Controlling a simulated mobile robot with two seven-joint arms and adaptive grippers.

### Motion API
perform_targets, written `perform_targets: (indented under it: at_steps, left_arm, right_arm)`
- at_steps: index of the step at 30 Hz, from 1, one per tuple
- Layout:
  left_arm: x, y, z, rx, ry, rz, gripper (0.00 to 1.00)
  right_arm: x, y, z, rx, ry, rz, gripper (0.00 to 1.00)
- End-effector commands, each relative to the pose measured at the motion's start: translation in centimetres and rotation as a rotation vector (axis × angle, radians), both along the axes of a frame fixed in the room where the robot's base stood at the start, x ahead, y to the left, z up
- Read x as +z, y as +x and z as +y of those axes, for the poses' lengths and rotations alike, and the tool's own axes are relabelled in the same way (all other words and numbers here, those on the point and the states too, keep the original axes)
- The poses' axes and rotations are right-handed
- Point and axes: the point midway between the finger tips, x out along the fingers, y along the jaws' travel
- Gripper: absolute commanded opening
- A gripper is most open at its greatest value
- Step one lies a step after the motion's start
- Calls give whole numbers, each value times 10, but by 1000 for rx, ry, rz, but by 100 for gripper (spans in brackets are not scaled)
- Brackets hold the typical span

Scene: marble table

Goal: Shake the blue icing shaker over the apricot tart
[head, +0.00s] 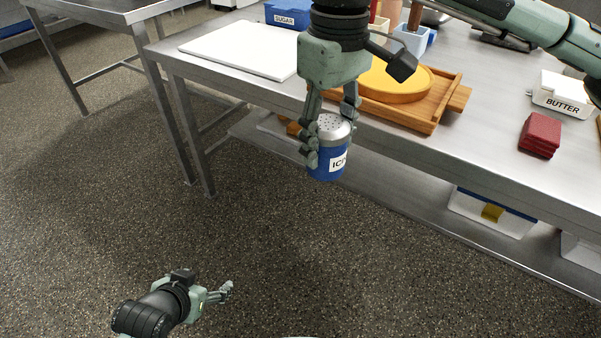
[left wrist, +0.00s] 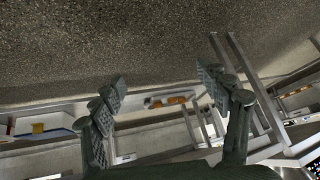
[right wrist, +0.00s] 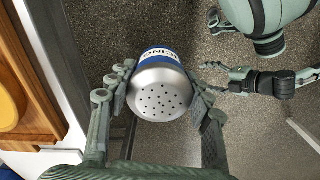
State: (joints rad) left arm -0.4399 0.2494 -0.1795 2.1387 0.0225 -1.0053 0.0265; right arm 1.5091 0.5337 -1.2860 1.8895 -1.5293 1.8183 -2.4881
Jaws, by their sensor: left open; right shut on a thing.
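The blue icing shaker (head: 326,163) has a silver perforated lid and a white label. My right gripper (head: 331,142) is shut on it and holds it upright in front of the table's near edge, over the floor. The right wrist view shows the shaker (right wrist: 160,90) between the fingers, with the holes facing the camera. The apricot tart (head: 396,84) is a round orange-yellow disc on a wooden tray (head: 432,112), behind the gripper and partly hidden by it. My left gripper (head: 222,294) is open and empty, low over the floor at the bottom left.
The steel table (head: 480,150) carries a white board (head: 245,50), a blue sugar box (head: 287,14), a white butter container (head: 562,93) and a red block stack (head: 540,134). Bins sit on the lower shelf (head: 400,180). The floor in front is clear.

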Motion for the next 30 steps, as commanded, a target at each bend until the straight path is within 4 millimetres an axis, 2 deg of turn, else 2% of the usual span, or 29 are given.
perform_targets:
  at_steps: [1,3,8,12,15,18,21,24,30]
  left_arm:
    - [24,13,-18,-40,-28,-74,76]
    - [55,26,-42,-92,-72,-169,76]
    - [132,40,-98,-212,-185,-377,76]
    - [200,34,-142,-313,-296,-541,76]
    - [242,23,-165,-374,-373,-636,76]
    - [275,11,-181,-421,-435,-706,76]
    - [296,2,-191,-451,-479,-752,76]
    - [308,-3,-196,-466,-505,-776,76]
    - [313,8,-208,-469,-512,-785,76]
  right_arm:
    - [0,0,0,0,1,-1,11]
    - [0,0,0,-1,1,-1,11]
    - [0,0,0,-1,1,-1,11]
    - [0,0,0,-1,1,-1,11]
    - [0,0,0,-1,1,-1,11]
    - [0,0,0,-1,1,-1,11]
    - [0,0,0,-1,1,-1,11]
    - [0,0,0,-1,1,-1,11]
    - [0,0,0,-1,1,-1,11]
